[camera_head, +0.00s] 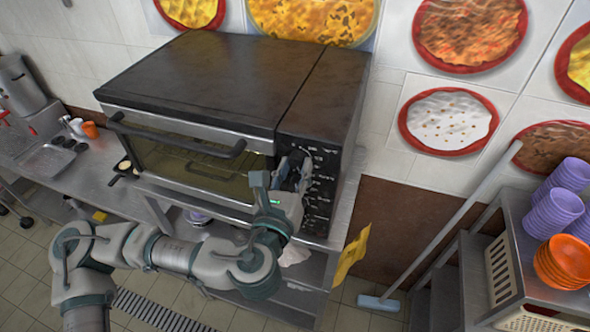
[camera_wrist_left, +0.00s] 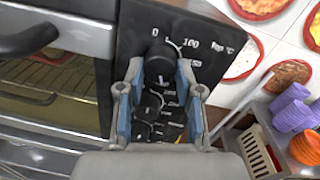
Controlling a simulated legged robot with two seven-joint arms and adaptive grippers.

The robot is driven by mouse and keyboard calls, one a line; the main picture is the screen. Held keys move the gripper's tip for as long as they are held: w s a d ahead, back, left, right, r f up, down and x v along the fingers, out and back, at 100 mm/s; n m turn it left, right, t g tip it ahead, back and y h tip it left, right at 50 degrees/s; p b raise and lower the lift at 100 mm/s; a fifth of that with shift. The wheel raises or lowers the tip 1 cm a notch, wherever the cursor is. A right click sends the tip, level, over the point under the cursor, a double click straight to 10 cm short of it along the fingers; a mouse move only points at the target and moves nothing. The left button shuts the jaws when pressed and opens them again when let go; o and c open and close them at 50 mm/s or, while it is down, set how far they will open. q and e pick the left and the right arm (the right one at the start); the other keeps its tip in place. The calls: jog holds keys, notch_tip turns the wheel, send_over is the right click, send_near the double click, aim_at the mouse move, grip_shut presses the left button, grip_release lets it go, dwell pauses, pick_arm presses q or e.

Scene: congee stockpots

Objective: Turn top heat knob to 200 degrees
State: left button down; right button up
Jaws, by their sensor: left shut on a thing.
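The top heat knob (camera_wrist_left: 158,64) is a black round knob on the oven's dark control panel (camera_wrist_left: 130,22). In the left wrist view, marks for 0, 100 and 150 and a °C label show around it. The 200 mark cannot be made out, and the knob's exact setting is unclear. My left gripper (camera_head: 296,168) is at the panel's upper part, its two fingers shut on either side of the top knob. More black knobs (camera_wrist_left: 146,108) sit below it, partly hidden by the gripper. My right gripper is not in view.
The oven (camera_head: 195,85) has a closed glass door with a long dark handle (camera_head: 178,137) left of the panel. A broom (camera_head: 440,235) leans between rack and oven.

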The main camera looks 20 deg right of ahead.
pick_arm(q)
jog(key=n+b, duration=0.2)
jog(key=shift+f+n, duration=0.15)
jog(key=shift+n, duration=0.15)
jog(key=shift+n+b, duration=0.95)
jog(key=shift+n, duration=1.05)
jog(key=c, duration=0.8)
grip_release()
jog(key=shift+o, duration=0.2)
jog(key=shift+a+r, duration=0.1)
jog(key=shift+r, duration=0.1)
jog(key=v, duration=0.7)
jog(key=shift+a, duration=0.15)
